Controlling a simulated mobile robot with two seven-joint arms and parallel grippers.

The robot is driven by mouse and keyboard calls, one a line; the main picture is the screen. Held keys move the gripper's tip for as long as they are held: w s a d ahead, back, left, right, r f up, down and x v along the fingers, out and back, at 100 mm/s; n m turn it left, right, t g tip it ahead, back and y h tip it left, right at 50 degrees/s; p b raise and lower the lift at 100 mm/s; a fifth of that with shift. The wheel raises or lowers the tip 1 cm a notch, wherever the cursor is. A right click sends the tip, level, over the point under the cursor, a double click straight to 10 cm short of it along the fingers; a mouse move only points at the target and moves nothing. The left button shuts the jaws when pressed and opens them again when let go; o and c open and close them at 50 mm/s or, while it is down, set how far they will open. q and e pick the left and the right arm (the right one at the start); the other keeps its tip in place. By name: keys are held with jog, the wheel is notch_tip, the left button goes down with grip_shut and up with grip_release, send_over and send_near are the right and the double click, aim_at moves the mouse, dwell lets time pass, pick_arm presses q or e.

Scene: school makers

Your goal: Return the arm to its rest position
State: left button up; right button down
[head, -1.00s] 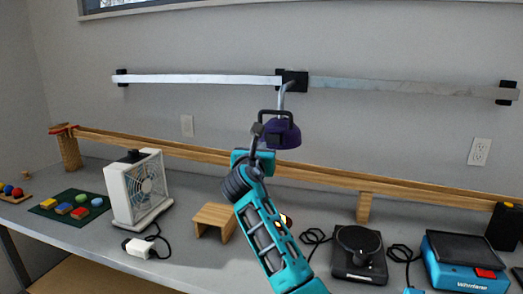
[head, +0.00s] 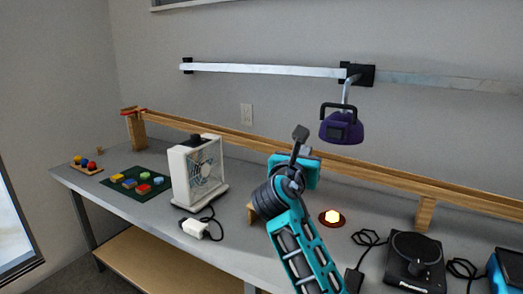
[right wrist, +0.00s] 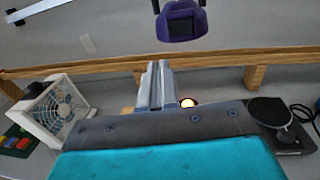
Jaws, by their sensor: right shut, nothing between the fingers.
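My right arm reaches up over the bench, with its right gripper (head: 301,133) shut and empty. The closed fingers show in the right wrist view (right wrist: 157,84). The gripper is left of a purple object (head: 342,127) with a dark handle, which hangs from a hook on the wall rail. A gap shows between them in the head view. The purple object also shows at the top of the right wrist view (right wrist: 181,20). My left gripper is not in view.
Below stands a bench (head: 135,205) with a white fan (head: 198,172), a green mat (head: 125,181) with coloured blocks, a glowing lamp (head: 332,217) and a black turntable (head: 415,260). A wooden beam (head: 230,140) runs along the back. Air left of my arm is free.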

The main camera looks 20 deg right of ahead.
jog(key=s+a+f+m+y, duration=0.2)
jog(key=f+m+y, duration=0.1)
jog(key=f, duration=0.5)
jog(key=s+a+f+m+y, duration=0.2)
jog(key=s+f+y, duration=0.1)
jog(key=f, duration=0.5)
jog(key=s+a+f+m+y, duration=0.2)
jog(key=a+f+m+y, duration=0.1)
jog(key=f, duration=0.6)
jog(key=s+a+f+m+g+y, duration=0.1)
jog(key=s+a+f+m+y, duration=0.1)
jog(key=s+f+m, duration=0.4)
jog(key=s+a+f+m+g+y, duration=0.1)
jog(key=s+a+f+m+y, duration=0.2)
jog(key=s+f+m, duration=0.4)
jog(key=s+m, duration=0.3)
jog(key=s, duration=0.4)
jog(key=shift+s+a+m, duration=0.25)
jog(key=shift+a+m, duration=0.05)
jog(key=shift+m, duration=0.1)
